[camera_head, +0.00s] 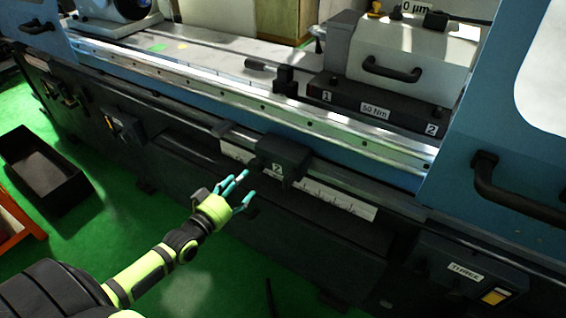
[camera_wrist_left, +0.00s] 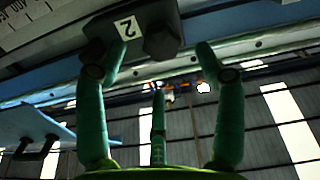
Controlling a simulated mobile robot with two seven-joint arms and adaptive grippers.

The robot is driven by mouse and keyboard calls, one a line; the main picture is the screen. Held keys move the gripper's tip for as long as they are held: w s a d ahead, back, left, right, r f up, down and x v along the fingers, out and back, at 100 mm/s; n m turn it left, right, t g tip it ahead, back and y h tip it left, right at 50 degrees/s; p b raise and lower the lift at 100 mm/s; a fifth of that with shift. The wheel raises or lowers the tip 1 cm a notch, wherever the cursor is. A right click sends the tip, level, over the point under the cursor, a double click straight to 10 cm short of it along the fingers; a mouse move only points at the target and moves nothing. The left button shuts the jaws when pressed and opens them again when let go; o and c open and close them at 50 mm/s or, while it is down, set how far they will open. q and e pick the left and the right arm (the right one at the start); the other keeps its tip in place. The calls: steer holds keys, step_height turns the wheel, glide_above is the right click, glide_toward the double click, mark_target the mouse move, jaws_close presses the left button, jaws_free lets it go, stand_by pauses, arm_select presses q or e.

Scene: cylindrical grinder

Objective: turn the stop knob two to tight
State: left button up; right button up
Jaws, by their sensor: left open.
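The stop block labelled 2 (camera_head: 284,150) is a dark box on the front rail of the grinder, above a white scale. In the left wrist view the block (camera_wrist_left: 150,12) is at the top, with its white label. A dark faceted knob (camera_wrist_left: 163,41) sticks out from its lower right, and a smaller dark round part shows at its left, partly behind a finger. My left gripper (camera_head: 242,188) has teal fingers, spread open and empty, just to the lower left of the block. In the left wrist view its fingers (camera_wrist_left: 155,75) point up toward the knob, apparently apart from it.
A dark handle bar (camera_head: 520,205) runs along the front at the right. A blue door with a black handle (camera_head: 490,185) stands at the right. A black bin (camera_head: 45,175) sits on the green floor at the left. The floor around my arm is mostly clear.

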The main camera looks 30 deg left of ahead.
mark_target(253, 169)
arm_select(q)
steer(key=shift+w+d+r, duration=0.15)
steer(key=shift+w+r, duration=0.15)
steer(key=shift+r, duration=0.05)
steer(key=shift+w, duration=0.3)
steer(key=w, duration=0.4)
steer(key=shift+w, duration=0.85)
arm_select(e)
steer(key=shift+s+a+r, duration=0.1)
steer(key=shift+s+a, duration=0.25)
steer(key=shift+a, duration=0.15)
arm_select(q)
steer(key=c, duration=1.2)
arm_select(e)
steer(key=shift+w+d, duration=0.1)
